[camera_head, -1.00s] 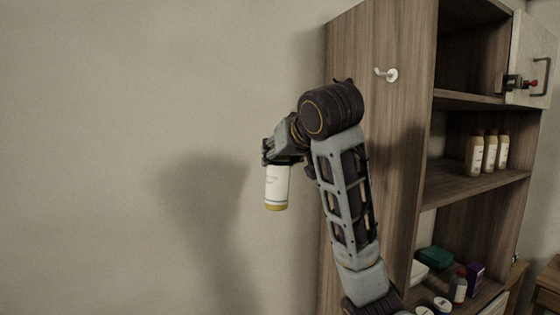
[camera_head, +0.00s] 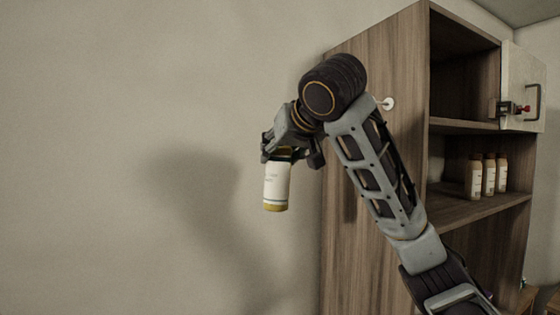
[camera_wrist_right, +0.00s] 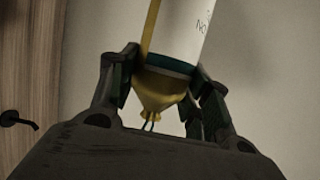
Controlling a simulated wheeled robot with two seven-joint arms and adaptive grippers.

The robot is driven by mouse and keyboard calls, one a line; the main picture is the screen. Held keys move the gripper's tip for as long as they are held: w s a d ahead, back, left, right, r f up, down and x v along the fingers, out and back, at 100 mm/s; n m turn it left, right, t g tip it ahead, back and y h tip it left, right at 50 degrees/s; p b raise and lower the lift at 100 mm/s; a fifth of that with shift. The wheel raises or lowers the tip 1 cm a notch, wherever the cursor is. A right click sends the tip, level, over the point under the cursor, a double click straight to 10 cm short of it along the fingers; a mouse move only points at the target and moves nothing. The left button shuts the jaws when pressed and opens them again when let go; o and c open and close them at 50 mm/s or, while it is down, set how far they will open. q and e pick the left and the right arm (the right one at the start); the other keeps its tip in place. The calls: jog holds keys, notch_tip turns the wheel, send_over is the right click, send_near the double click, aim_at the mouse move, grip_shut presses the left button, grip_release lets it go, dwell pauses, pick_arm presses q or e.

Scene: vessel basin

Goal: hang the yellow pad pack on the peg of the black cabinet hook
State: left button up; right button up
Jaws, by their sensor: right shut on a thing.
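The yellow pad pack (camera_head: 277,184) has a wide white label and yellow ends. It hangs almost upright below my right gripper (camera_head: 291,153) in the head view, left of the cabinet side. My right gripper (camera_wrist_right: 163,66) is shut on it near its gathered yellow end, which carries a small dark loop in the right wrist view (camera_wrist_right: 150,122). The black cabinet hook (camera_wrist_right: 20,120) shows at the left of the right wrist view, on the wood panel, apart from the pack. I cannot see it in the head view. My left gripper is not in view.
A white hook (camera_head: 388,104) is on the cabinet side (camera_head: 365,225), partly hidden by my right arm. The open cabinet shelves hold several bottles (camera_head: 489,176). A pale door (camera_head: 523,84) stands at the upper right. Bare wall lies left of the cabinet.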

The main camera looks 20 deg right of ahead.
jog(key=s+a+r+m+p, duration=0.1)
jog(key=s+r, duration=0.2)
jog(key=r, duration=1)
jog(key=s+r+m+p, duration=0.1)
jog(key=s+r, duration=0.2)
jog(key=r, duration=1)
jog(key=w+d+f+m+h, duration=0.1)
jog(key=w+d+f, duration=0.7)
jog(key=w+f, duration=0.4)
notch_tip(320, 180, down, 6)
jog(key=w+d+m+g+h, duration=0.1)
jog(key=d+m, duration=0.1)
jog(key=m, duration=0.1)
jog(key=shift+w+g+h+p, duration=0.3)
jog(key=shift+w+h+p, duration=0.05)
jog(key=shift+h, duration=0.05)
jog(key=shift+f+m, duration=0.1)
jog(key=shift+m, duration=0.2)
jog(key=shift+d, duration=0.1)
